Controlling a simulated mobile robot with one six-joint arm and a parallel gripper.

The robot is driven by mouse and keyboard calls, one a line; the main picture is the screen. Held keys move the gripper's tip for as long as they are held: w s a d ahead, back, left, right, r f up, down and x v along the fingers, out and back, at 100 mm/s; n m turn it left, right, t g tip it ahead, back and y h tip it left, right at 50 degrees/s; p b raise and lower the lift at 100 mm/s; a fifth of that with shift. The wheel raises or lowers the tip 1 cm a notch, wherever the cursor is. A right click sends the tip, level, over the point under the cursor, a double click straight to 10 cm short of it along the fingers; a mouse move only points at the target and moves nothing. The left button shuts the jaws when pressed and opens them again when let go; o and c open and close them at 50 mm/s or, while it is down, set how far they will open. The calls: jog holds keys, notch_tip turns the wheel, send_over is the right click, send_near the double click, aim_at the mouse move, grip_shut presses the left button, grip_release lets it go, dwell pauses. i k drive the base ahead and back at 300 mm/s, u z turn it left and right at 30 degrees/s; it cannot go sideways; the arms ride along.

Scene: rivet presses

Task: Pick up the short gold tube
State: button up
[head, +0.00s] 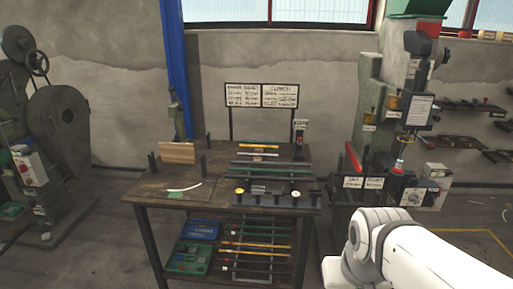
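A thin yellow-gold bar (258,146) lies on the rack at the back of the wooden workbench (160,193). It may be the short gold tube, but it is too small to be sure. Longer yellow-gold rods (255,245) lie on the bench's lower shelf, among rods of other colours. Small gold-topped pieces stand along the bench's front right edge, too small to name. My white arm reaches in from the lower right, in front of and to the right of the bench. My gripper is not in view.
Dark bars lie on the rack, with sign boards (262,95) behind. Presses stand left (62,125) and right (372,100). Floor left of the bench is clear.

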aim_at(258, 149)
jog(key=u, duration=0.55)
jog(key=i, duration=2)
jog(key=z, duration=0.6)
jog(key=k, duration=0.9)
jog(key=z, duration=0.15)
jog(key=i, duration=0.9)
jog(key=u, duration=0.1)
